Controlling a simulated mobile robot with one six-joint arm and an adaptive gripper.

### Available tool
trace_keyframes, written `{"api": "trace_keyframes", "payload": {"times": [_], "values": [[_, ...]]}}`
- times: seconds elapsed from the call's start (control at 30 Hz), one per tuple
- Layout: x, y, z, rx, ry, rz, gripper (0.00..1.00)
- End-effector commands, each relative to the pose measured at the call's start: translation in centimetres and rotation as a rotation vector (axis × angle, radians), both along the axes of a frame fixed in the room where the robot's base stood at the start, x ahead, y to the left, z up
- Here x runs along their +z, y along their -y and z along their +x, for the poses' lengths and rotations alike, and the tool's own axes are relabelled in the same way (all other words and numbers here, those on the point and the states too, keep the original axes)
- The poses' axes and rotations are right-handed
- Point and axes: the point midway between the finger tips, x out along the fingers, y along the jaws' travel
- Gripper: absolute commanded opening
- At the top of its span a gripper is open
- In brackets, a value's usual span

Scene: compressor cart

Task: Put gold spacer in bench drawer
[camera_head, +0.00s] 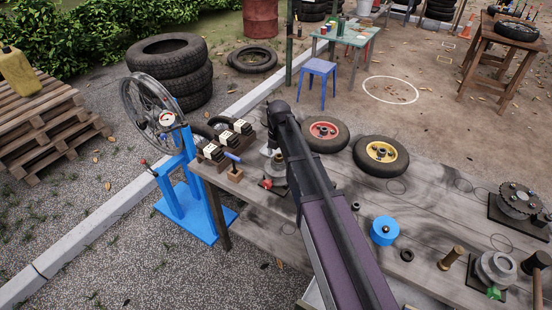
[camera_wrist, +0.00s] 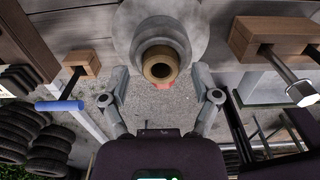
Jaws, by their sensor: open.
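A gold ring-shaped spacer (camera_wrist: 160,64) shows in the wrist view, at the near end of a grey round fixture (camera_wrist: 188,22). Its open bore faces the camera. My gripper (camera_wrist: 160,98) is open, with one finger on each side below the spacer; the fingers appear apart from it. In the head view my arm covers most of the gripper and the spacer cannot be made out. The wooden bench (camera_head: 345,225) fills the lower right of the head view. I cannot clearly make out its drawer; my arm covers part of the bench front.
A blue-handled tool in a wooden block (camera_wrist: 80,64) and a bolt in another block (camera_wrist: 258,40) flank the gripper. Two wheels (camera_head: 325,132), (camera_head: 381,154), a blue round part (camera_head: 384,230) and a brown cylinder (camera_head: 450,258) stand on the bench. A blue stand (camera_head: 180,185) is left.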

Motion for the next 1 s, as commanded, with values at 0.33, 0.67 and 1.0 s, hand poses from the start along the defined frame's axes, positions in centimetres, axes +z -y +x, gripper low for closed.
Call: {"api": "trace_keyframes", "payload": {"times": [0.33, 0.67, 1.0], "values": [[0.00, -0.03, -0.01, 0.000, 0.000, 0.000, 0.32], [-0.01, -0.04, -0.01, 0.001, 0.000, 0.000, 0.00], [0.52, -0.06, -0.01, 0.001, 0.000, 0.000, 0.00]]}}
